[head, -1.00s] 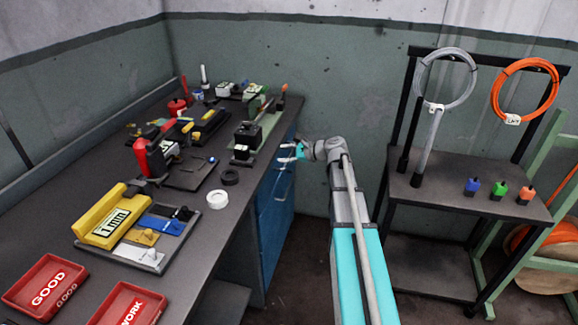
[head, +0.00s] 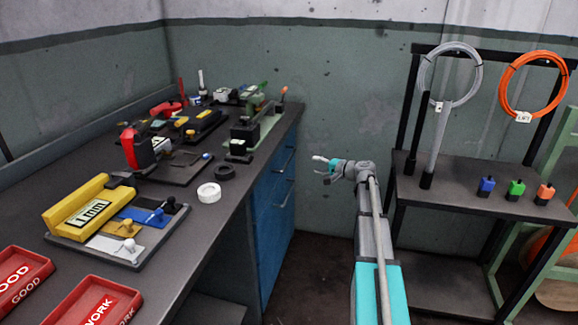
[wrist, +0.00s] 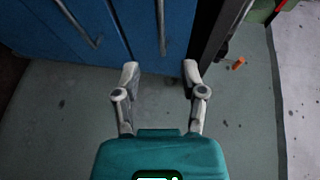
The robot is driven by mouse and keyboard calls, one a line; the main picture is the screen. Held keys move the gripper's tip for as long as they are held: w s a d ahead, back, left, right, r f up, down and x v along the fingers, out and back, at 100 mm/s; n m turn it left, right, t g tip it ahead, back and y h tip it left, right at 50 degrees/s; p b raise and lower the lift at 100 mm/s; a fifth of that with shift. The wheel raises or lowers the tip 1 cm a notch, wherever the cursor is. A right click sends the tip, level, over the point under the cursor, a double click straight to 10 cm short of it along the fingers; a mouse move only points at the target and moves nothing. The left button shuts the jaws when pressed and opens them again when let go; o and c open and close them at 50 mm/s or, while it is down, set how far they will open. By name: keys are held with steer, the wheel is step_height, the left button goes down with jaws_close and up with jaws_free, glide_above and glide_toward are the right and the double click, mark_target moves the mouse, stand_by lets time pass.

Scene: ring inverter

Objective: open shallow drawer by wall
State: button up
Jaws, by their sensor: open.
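The blue drawer unit (head: 270,222) stands under the right end of the workbench, near the back wall. Its shallow top drawer (head: 279,168) has a grey bar handle (head: 285,162) and looks closed. A deeper front below has another bar handle (head: 284,195). My gripper (head: 322,165) is to the right of the drawer fronts, apart from them, open and empty. In the wrist view my gripper's spread fingers (wrist: 160,72) point at the blue fronts. The shallow drawer's handle (wrist: 163,28) shows just beyond and between the fingertips, not touched; the other handle (wrist: 80,22) is farther left.
The workbench top (head: 225,195) carries a yellow gauge block (head: 80,207), red trays (head: 95,303) and several fixtures. A dark shelf rack (head: 470,190) with cable coils stands at the right. The floor between bench and rack is open.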

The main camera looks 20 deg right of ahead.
mark_target(289, 159)
steer(key=shift+w, duration=0.1)
stand_by(0.3)
steer(key=b+x, duration=0.2)
steer(key=x, duration=1.1)
steer(key=shift+w+a+f, duration=0.15)
steer(key=shift+w+a, duration=0.05)
steer(key=shift+a, duration=0.05)
steer(key=shift+c, duration=0.2)
jaws_close()
